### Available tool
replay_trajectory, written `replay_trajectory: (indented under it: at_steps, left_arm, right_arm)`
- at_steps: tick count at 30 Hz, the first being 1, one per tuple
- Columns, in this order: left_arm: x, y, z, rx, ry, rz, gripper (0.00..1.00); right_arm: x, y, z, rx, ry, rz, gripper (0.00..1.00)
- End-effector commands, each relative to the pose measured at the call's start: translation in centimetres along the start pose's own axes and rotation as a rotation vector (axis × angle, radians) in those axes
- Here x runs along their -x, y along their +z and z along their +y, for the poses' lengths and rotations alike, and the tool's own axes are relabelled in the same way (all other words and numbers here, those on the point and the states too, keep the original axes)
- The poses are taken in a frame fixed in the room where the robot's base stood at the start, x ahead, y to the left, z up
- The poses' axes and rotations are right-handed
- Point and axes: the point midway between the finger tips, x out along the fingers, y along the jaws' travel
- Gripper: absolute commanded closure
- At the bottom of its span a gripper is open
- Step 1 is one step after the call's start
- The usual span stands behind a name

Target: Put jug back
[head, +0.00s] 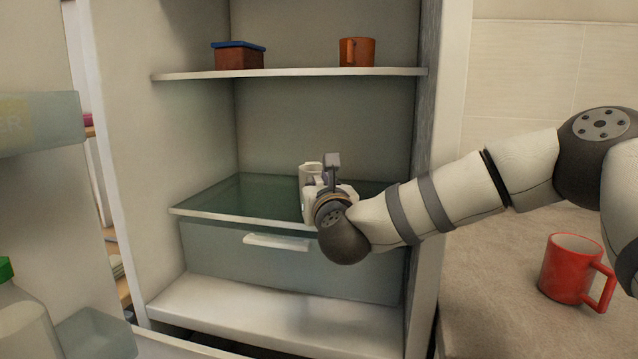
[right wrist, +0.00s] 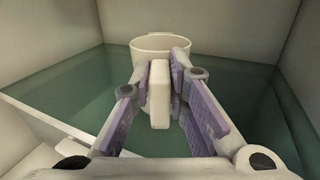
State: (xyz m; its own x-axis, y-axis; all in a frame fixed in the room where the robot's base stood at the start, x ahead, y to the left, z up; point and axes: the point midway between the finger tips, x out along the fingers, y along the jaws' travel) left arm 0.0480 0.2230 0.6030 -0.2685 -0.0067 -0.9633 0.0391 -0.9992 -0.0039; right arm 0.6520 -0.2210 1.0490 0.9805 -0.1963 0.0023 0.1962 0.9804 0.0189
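The white jug (head: 311,172) is inside the open fridge, at the middle glass shelf (head: 240,205). It is upright, and its handle faces my right gripper. In the right wrist view the jug (right wrist: 160,42) shows its open rim, with the handle between the fingertips. My right gripper (right wrist: 161,85) is shut on the handle, with a pad against each side. In the head view my wrist hides much of the right gripper (head: 331,178) and the jug's lower part. I cannot tell whether its base touches the glass. My left gripper is not in view.
The upper shelf (head: 290,72) holds a brown box with a blue lid (head: 238,55) and an orange mug (head: 357,51). The glass left of the jug is clear. A drawer (head: 280,262) sits below. A red mug (head: 574,270) stands on the counter at right. The open door holds a bottle (head: 22,318).

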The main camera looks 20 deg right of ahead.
Motion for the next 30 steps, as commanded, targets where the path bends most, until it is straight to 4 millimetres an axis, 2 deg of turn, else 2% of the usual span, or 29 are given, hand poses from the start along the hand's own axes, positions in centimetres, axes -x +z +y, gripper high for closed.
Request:
replay_trajectory:
  at_steps: [1,2,10,13,17,24,27,30]
  left_arm:
    - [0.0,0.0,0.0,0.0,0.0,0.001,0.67]
    - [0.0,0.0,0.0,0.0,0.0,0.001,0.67]
    - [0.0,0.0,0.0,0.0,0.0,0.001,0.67]
    - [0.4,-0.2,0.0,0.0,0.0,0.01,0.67]
    - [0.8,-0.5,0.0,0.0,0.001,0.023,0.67]
    - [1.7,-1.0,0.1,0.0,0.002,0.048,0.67]
    - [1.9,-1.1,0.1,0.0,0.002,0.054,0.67]
    - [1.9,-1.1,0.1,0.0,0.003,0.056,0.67]
  right_arm:
    - [0.0,0.1,0.0,0.0,0.0,0.0,0.72]
    - [0.0,0.1,0.0,0.0,0.0,0.0,0.65]
    - [0.0,0.1,0.0,0.0,-0.001,0.0,0.65]
    - [0.1,1.0,0.0,-0.001,-0.001,-0.004,0.65]
    - [2.6,0.8,0.0,-0.002,0.001,0.0,0.65]
    - [8.7,0.9,0.0,-0.002,0.002,-0.002,0.65]
    - [10.6,0.7,0.1,-0.001,0.002,-0.001,0.65]
    - [11.7,0.6,0.0,-0.001,0.0,-0.001,0.65]
